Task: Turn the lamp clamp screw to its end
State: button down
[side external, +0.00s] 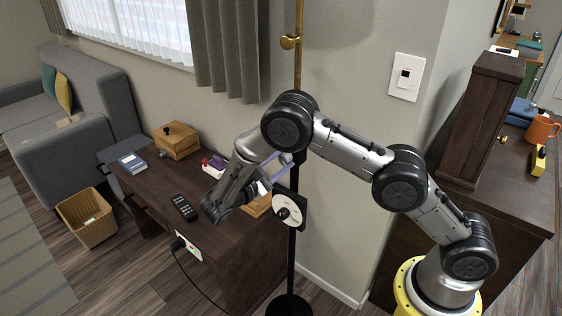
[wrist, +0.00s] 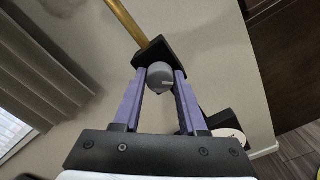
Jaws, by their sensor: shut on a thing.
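The lamp clamp is a black block (wrist: 152,50) on the brass lamp pole (wrist: 122,20) in the wrist view. Its screw has a round grey knob (wrist: 160,72) facing my gripper. My gripper (wrist: 160,80) has its two purple fingers on either side of the knob, shut on it. In the side external view my gripper (side external: 286,162) reaches up and right to the pole (side external: 298,60). The clamp there is mostly hidden behind my arm and fingers.
A white dial plate with a black knob (side external: 289,210) sits on the pole below my gripper. A dark wooden desk (side external: 235,240) with a remote (side external: 184,207), a notebook (side external: 132,163) and wooden boxes stands left. The wall corner is close behind the pole.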

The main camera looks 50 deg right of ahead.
jog(key=n, duration=0.4)
jog(key=shift+n, duration=0.4)
jog(key=n, duration=0.4)
jog(key=shift+n, duration=0.3)
jog(key=n, duration=0.4)
jog(key=shift+n, duration=2.3)
jog(key=shift+c, duration=2.3)
grip_release()
jog(key=shift+a, duration=0.1)
